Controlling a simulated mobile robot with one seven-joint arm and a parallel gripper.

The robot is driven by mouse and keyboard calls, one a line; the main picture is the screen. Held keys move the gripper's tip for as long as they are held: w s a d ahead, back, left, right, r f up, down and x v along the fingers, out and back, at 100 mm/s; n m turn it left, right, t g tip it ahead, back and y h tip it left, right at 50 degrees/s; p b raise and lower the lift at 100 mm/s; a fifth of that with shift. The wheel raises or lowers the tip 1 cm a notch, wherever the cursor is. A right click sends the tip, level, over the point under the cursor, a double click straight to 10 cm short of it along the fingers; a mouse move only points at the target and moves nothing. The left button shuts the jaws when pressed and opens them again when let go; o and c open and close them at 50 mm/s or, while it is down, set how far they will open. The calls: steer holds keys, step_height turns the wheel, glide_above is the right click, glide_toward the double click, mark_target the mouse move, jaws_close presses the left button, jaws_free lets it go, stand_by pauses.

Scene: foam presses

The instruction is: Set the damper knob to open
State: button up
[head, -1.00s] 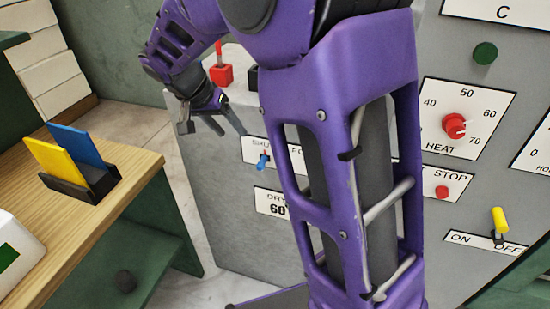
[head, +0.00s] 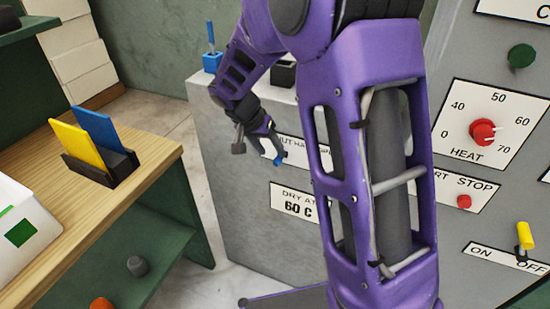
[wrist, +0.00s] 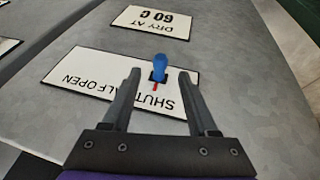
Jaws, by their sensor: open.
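The damper knob is blue on a dark base, on a white plate (wrist: 85,72) lettered SHUT, HALF and OPEN, upside down in the wrist view. The knob (wrist: 160,68) has a red mark pointing toward the lettering, near SHUT; its exact setting is hard to tell. My gripper (wrist: 160,78) is open, its fingertips on either side of the knob in that view. Whether they are level with it I cannot tell. In the head view my gripper (head: 258,150) is close to the plate, and the knob (head: 280,158) shows partly behind a finger.
A DRY AT 60 C plate (head: 296,202) is below the damper plate. To the right are a red HEAT dial (head: 483,132), a red stop button (head: 464,201) and a yellow lever (head: 525,236). A wooden table (head: 150,178) with a card holder (head: 100,174) stands left.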

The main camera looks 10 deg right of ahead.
mark_target(276, 159)
steer(key=shift+x, duration=2.15)
steer(key=shift+c, duration=0.2)
jaws_close()
